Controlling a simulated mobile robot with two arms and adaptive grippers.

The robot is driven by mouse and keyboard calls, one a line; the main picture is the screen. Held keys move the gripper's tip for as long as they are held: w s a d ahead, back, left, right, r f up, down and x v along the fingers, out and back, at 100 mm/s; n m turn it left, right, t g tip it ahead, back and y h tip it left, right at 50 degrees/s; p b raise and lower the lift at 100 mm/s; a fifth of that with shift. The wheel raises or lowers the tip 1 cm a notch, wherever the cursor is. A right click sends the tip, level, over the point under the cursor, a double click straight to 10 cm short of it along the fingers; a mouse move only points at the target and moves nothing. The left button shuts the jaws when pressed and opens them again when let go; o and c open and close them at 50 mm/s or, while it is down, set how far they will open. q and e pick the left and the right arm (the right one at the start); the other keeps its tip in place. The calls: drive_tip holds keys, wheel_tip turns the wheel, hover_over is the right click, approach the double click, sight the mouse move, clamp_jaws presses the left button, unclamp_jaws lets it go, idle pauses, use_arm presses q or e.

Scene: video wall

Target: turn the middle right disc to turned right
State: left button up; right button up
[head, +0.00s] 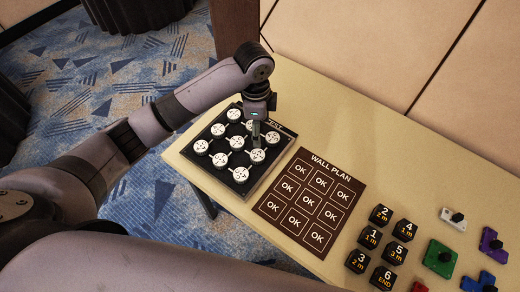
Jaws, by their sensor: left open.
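A black board (262,182) on the table carries white discs in a three-by-three grid, each with dark marks. The middle right disc (258,157) is at the board's right side, partly covered by my left gripper. My left gripper (256,142) points down at it, open, with its fingertips at or just above the disc's far edge. I cannot tell whether they touch it. The marks on the disc are too small to read its turn surely. My right gripper is not in view.
A brown WALL PLAN sheet (268,208) with OK squares lies right of the board. Several black numbered blocks (370,238), a green piece (440,258), a purple piece (491,244) and a white piece (452,218) lie further right. The table (340,125) behind the sheet is clear.

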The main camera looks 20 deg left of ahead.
sight(257, 155)
use_arm(q)
drive_tip(key=shift+m, duration=0.3)
drive_tip(key=f, duration=0.5)
drive_tip(key=f+p, duration=0.1)
drive_tip(key=f, duration=0.4)
drive_tip(key=w+a+f, duration=0.1)
drive_tip(key=f, duration=0.4)
drive_tip(key=shift+f+p, duration=0.3)
drive_tip(key=shift+p, duration=0.05)
drive_tip(key=shift+c, duration=0.5)
drive_tip(key=c, duration=1.1)
